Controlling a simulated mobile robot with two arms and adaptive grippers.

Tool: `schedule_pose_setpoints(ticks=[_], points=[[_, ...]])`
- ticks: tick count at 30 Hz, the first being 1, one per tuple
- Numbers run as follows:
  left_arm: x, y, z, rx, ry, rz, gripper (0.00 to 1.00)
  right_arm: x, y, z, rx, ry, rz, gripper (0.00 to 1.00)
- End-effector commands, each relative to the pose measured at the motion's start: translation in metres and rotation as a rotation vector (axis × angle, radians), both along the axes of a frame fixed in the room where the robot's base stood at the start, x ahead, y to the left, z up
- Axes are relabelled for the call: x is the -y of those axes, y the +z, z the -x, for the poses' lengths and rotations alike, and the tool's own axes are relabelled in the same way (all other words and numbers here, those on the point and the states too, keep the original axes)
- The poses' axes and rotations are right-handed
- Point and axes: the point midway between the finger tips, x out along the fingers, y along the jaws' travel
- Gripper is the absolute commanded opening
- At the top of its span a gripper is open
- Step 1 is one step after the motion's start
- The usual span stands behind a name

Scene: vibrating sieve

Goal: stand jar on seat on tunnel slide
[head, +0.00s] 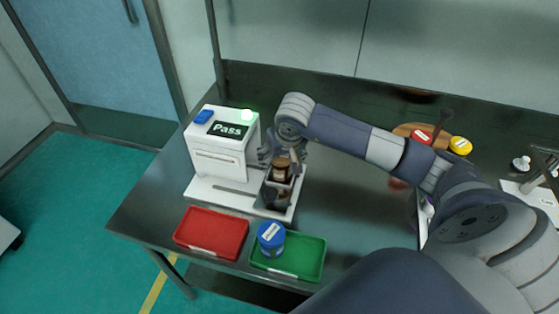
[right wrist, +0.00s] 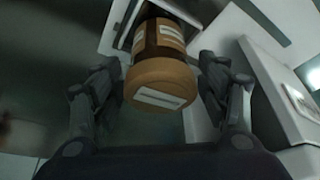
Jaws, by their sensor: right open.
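A brown jar with a tan lid (head: 281,168) stands upright in a dark, box-like seat (head: 276,194) on the white slide base (head: 228,196) of the tunnel machine (head: 217,150). The machine's screen reads "Pass" beside a lit green lamp. My right gripper (head: 280,158) is at the jar. In the right wrist view, the jar (right wrist: 160,82) lies between the spread fingers of my right gripper (right wrist: 160,90), with gaps visible on both sides. The jar's lower part is hidden by the seat. My left gripper is not in view.
A red tray (head: 212,232) and a green tray (head: 303,262) lie at the table's front; a blue-lidded jar (head: 271,238) stands at the green one's left end. Yellow-lidded (head: 460,146) and red-lidded (head: 421,137) jars are at the back right. My right arm spans the table.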

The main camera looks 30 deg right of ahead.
Motion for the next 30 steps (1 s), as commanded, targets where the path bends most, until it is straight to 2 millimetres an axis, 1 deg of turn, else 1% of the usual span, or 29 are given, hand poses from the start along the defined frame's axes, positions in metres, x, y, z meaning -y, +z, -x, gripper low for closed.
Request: schedule_pose_setpoints(ticks=[1, 6, 12, 15, 18, 30], points=[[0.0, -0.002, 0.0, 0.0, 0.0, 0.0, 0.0, 0.0, 0.011, 0.004, 0.005, 0.003, 0.004, 0.68], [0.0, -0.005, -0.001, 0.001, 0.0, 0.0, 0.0, -0.005, 0.047, 0.017, 0.005, 0.003, 0.003, 0.68], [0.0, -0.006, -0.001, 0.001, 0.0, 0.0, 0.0, -0.009, 0.077, 0.03, 0.003, 0.001, 0.001, 0.68], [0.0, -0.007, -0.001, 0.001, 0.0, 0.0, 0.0, -0.01, 0.085, 0.034, 0.001, 0.0, 0.001, 0.68], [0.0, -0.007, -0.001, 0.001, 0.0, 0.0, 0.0, -0.01, 0.088, 0.036, 0.0, 0.001, 0.0, 0.68], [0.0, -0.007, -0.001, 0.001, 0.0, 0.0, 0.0, -0.01, 0.089, 0.036, -0.001, 0.001, 0.0, 0.68]])
